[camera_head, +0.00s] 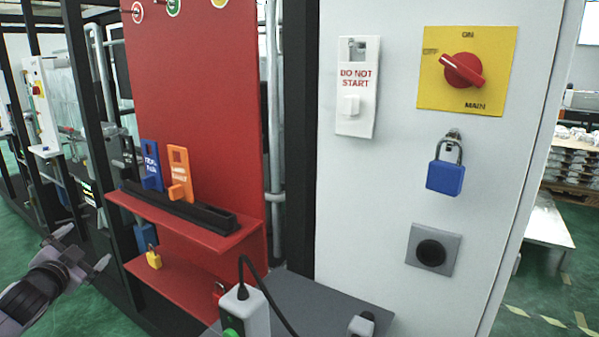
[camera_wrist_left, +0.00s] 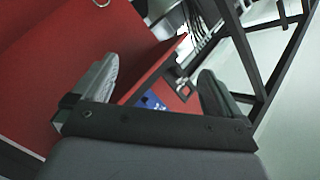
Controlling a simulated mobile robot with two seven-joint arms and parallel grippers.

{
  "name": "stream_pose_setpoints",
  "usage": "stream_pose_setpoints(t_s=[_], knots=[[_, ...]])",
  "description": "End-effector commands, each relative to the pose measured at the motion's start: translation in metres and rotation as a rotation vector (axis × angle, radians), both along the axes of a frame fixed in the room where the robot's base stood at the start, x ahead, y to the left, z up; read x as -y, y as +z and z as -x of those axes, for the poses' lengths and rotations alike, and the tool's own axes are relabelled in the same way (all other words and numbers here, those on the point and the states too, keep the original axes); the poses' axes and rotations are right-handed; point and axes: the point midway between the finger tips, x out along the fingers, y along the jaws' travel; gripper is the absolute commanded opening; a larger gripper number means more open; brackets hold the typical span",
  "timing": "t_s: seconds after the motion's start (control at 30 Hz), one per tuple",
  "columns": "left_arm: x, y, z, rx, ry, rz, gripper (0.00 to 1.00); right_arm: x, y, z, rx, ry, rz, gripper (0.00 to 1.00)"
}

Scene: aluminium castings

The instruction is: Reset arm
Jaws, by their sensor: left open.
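My left gripper (camera_head: 84,248) is at the lower left of the head view, left of the red board's lower shelf. Its two grey fingers are spread apart, with nothing seen between them. In the left wrist view the left gripper (camera_wrist_left: 160,88) also shows open and empty, with red panel surfaces behind it. A blurred blue thing (camera_wrist_left: 152,100) shows beyond the fingers. My right gripper is in neither view.
A red board (camera_head: 195,85) carries a shelf with a blue tag (camera_head: 151,165) and an orange tag (camera_head: 179,172). A yellow padlock (camera_head: 153,257) is at the lower shelf. A white cabinet (camera_head: 390,190) bears a red switch (camera_head: 463,71) and a blue padlock (camera_head: 445,178).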

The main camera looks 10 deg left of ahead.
Motion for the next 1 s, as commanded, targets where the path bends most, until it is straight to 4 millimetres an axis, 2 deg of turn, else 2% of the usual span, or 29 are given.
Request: stream_pose_setpoints(t_s=[0.03, 0.2, 0.27, 0.4, 0.5, 0.6, 0.7, 0.8, 0.87, 1.0], knots=[[0.031, -0.046, 0.008, -0.053, -0.042, 0.051, 1.0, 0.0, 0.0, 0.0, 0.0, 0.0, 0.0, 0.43], [0.107, -0.136, 0.044, -0.164, -0.124, 0.19, 1.0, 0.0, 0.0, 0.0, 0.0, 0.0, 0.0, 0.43], [0.137, -0.166, 0.063, -0.205, -0.148, 0.249, 1.0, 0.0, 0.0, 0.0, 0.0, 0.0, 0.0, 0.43], [0.209, -0.225, 0.118, -0.296, -0.191, 0.403, 1.0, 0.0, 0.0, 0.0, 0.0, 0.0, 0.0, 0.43], [0.26, -0.255, 0.164, -0.355, -0.204, 0.527, 1.0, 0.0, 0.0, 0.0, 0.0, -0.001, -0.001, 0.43], [0.305, -0.271, 0.208, -0.403, -0.199, 0.648, 1.0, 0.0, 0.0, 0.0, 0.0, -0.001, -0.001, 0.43], [0.339, -0.278, 0.244, -0.436, -0.181, 0.752, 1.0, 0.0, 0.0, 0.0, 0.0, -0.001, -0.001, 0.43], [0.363, -0.278, 0.271, -0.458, -0.158, 0.832, 1.0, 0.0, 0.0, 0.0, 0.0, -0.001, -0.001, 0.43], [0.36, -0.262, 0.267, -0.453, -0.164, 0.821, 1.0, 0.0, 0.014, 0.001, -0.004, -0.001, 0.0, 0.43], [0.36, -0.254, 0.266, -0.453, -0.164, 0.818, 1.0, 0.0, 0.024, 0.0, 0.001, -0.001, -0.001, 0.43]])
